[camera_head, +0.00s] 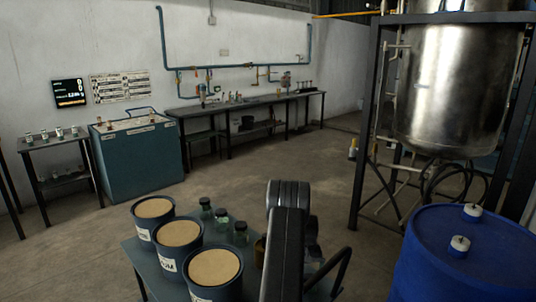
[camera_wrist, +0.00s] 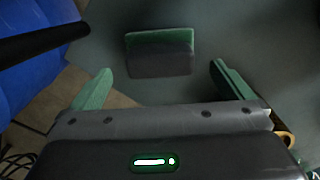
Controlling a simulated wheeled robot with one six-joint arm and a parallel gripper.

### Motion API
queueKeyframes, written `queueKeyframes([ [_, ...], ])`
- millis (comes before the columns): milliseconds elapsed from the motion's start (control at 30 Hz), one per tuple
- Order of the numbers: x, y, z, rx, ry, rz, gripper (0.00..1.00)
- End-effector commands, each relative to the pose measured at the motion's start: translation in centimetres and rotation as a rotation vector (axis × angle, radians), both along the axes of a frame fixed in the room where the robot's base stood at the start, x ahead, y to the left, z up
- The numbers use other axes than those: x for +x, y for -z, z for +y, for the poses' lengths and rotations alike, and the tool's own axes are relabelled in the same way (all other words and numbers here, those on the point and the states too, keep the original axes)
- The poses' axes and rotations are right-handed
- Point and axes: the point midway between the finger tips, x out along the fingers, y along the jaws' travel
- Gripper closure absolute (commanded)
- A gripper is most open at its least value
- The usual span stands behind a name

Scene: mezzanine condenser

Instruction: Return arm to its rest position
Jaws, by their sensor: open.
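My gripper (camera_wrist: 160,72) shows in the wrist view with its two green fingers spread wide apart and nothing held between them. A small green and dark grey block-like thing (camera_wrist: 160,52) lies ahead of the fingers over a grey-teal surface; I cannot tell what it is or how far off it lies. In the head view my dark arm rises in the lower middle, over the teal table (camera_head: 147,265), and hides the gripper and part of the tabletop.
Three sand-coloured-topped tubs (camera_head: 213,272) and several dark-lidded jars (camera_head: 241,234) stand on the table left of my arm. A blue drum (camera_head: 470,265) is close on the right, below a steel tank (camera_head: 455,90) in a frame. Open floor (camera_head: 270,150) lies beyond.

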Motion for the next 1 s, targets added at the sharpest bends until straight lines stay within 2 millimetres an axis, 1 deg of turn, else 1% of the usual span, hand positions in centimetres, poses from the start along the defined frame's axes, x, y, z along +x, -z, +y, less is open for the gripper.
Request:
queueKeyframes([
  [33,0.0,-1.4,0.0,0.000,0.000,-0.002,0.00],
  [100,0.0,-2.8,0.0,0.000,0.000,-0.002,0.00],
  [133,0.2,-3.0,-0.4,0.000,0.007,-0.005,0.00],
  [267,1.1,-4.4,-2.4,0.000,0.048,-0.029,0.00],
  [533,2.6,-8.1,-6.1,-0.004,0.127,-0.085,0.00],
  [1000,4.0,-15.0,-12.3,-0.023,0.254,-0.207,0.00],
])
